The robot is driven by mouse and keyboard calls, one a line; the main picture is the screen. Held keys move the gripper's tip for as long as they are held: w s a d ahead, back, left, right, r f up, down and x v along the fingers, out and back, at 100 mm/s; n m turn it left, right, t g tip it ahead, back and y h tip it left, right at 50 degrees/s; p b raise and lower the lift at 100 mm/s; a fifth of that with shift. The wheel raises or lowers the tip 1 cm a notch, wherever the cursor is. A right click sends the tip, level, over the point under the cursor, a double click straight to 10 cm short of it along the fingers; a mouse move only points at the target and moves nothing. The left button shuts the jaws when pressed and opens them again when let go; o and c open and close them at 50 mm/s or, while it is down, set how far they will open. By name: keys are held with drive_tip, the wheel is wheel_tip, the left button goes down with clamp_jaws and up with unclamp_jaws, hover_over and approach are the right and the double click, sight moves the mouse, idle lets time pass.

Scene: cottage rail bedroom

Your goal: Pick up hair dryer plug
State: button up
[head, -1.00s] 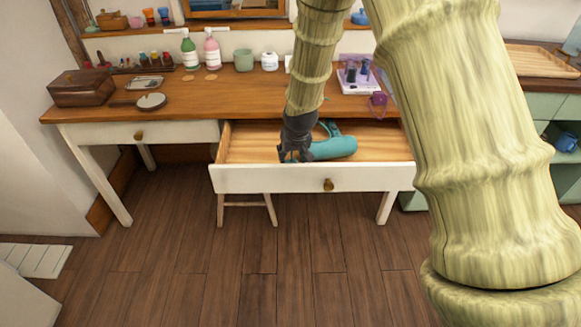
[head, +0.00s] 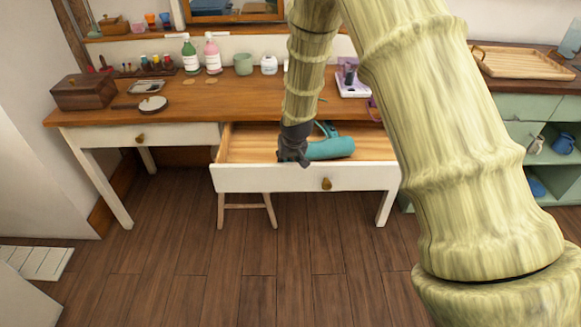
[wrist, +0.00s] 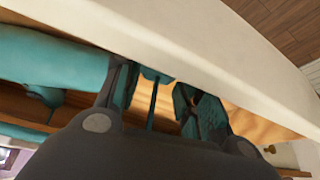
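The teal hair dryer (head: 332,148) lies in the open desk drawer, and its body also shows at the left of the wrist view (wrist: 50,58). A small teal piece that looks like the plug (wrist: 155,75) shows between my finger pads, with a thin teal cord (wrist: 152,106) running from it toward my palm. In the head view the gripper hides the plug.
The drawer front (head: 270,178) is a close wall beside my gripper. The wooden desktop (head: 215,98) above holds a box (head: 82,91), a hand mirror (head: 152,104) and bottles (head: 190,54). A stool (head: 246,208) stands under the drawer. The floor in front is clear.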

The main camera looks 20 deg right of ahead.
drive_tip(key=f, duration=0.1)
drive_tip(key=s+f, duration=0.1)
drive_tip(key=shift+s+a+f+g, duration=0.1)
drive_tip(key=shift+s+f+g, duration=0.2)
drive_tip(key=shift+c, duration=1.1)
drive_tip(key=shift+w+d+r, duration=0.2)
drive_tip(key=shift+w+r, duration=0.25)
drive_tip(key=shift+r, duration=0.3)
drive_tip(key=r, duration=0.8)
drive_tip(key=shift+w+r+p, duration=0.2)
drive_tip(key=shift+w+p, duration=0.05)
drive_tip(key=shift+p, duration=0.1)
clamp_jaws()
drive_tip(key=o, duration=1.5)
unclamp_jaws()
